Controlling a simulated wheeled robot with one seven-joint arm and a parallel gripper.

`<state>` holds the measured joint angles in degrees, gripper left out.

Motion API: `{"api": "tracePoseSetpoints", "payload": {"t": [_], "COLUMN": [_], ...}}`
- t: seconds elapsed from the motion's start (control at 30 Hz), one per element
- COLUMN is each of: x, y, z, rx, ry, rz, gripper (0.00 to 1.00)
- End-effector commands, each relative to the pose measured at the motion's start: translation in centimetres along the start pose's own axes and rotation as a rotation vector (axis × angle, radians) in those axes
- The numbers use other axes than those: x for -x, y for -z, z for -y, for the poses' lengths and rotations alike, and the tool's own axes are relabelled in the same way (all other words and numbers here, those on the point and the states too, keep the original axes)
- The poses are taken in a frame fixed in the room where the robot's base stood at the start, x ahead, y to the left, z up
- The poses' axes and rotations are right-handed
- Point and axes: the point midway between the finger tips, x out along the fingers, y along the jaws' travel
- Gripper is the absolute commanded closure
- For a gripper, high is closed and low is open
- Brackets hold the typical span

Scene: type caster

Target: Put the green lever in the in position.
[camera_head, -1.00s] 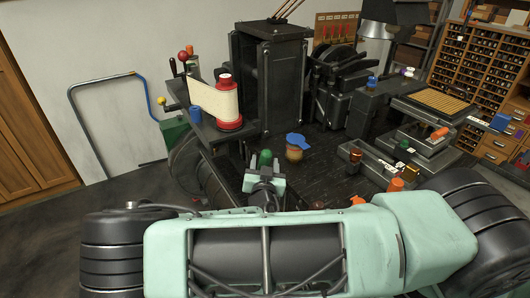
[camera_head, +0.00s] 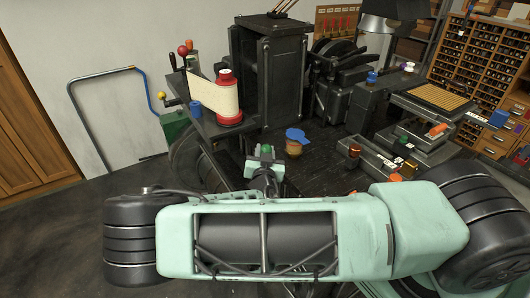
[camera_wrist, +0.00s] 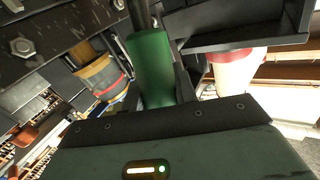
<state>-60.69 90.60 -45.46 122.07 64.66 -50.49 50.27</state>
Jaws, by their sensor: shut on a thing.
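The green lever knob (camera_wrist: 152,68) stands upright between my gripper's fingers in the wrist view, close in front of the palm. My gripper (camera_wrist: 165,100) is shut on it. In the head view the green knob (camera_head: 265,149) shows as a small green top between the mint jaws of my gripper (camera_head: 264,160), at the near edge of the black machine. The lever's shaft and pivot are hidden by my gripper and arm, so its in or out position cannot be told.
A jar with a blue lid (camera_head: 295,143) stands just right of my gripper. A red spool with a cream paper band (camera_head: 228,100) is at the left, and a tall black frame (camera_head: 270,70) stands behind. Trays with orange and gold parts (camera_head: 380,155) lie to the right.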

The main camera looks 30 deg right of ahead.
Motion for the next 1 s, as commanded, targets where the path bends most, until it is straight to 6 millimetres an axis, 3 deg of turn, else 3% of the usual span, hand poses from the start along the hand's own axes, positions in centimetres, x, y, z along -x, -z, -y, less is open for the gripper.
{"api": "tracePoseSetpoints", "payload": {"t": [0.43,1.0], "x": [-3.3,-8.4], "y": [0.5,-1.5], "z": [2.1,5.2], "rx": [0.108,0.310], "ry": [-0.033,-0.082], "rz": [0.180,0.482], "gripper": [1.00,1.00]}}
